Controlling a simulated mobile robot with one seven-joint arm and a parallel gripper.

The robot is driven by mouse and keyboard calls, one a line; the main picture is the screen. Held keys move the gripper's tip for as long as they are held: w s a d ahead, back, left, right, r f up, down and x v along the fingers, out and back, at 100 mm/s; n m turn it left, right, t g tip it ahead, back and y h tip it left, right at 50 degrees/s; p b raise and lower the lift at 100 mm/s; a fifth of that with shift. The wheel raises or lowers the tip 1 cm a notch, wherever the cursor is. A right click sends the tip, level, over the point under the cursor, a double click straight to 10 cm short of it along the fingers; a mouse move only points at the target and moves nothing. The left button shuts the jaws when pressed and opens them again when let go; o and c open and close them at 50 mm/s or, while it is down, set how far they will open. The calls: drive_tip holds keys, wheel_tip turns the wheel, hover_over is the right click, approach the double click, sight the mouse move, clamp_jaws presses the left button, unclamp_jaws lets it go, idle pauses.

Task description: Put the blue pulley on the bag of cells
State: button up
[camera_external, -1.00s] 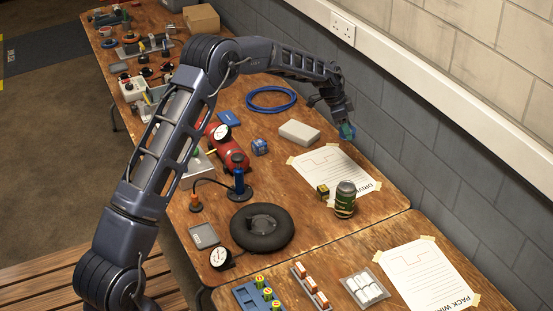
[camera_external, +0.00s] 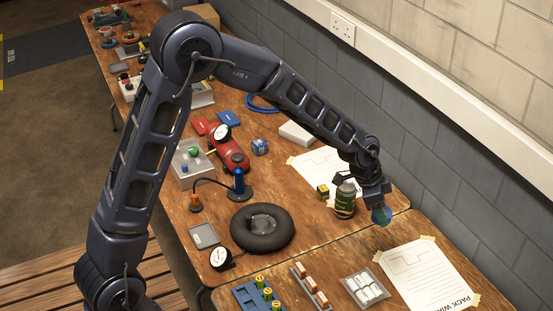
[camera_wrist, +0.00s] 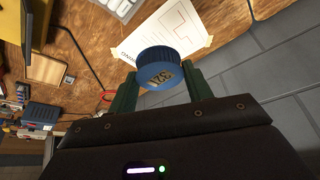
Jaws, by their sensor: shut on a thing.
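The blue pulley (camera_wrist: 158,62), a toothed disc with a marked side face, sits between the green fingers of my gripper (camera_wrist: 162,86) in the wrist view. In the external view it shows as a small blue shape (camera_external: 383,215) under my gripper (camera_external: 377,208). My gripper is shut on it and holds it above the table, near the seam between the two tables and right of the green can. The bag of cells (camera_external: 366,288), a clear bag with several white cylinders, lies flat on the near table, below my gripper in the picture.
The wall (camera_external: 455,165) is at the right.

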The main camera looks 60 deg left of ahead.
hover_over(369, 285)
drive_tip(key=a, duration=0.1)
drive_tip(key=s, duration=0.1)
wheel_tip(369, 285, down, 20)
drive_tip(key=shift+d+f, duration=0.1)
idle(0.5)
drive_tip(key=shift+f, duration=0.1)
drive_tip(key=o, duration=1)
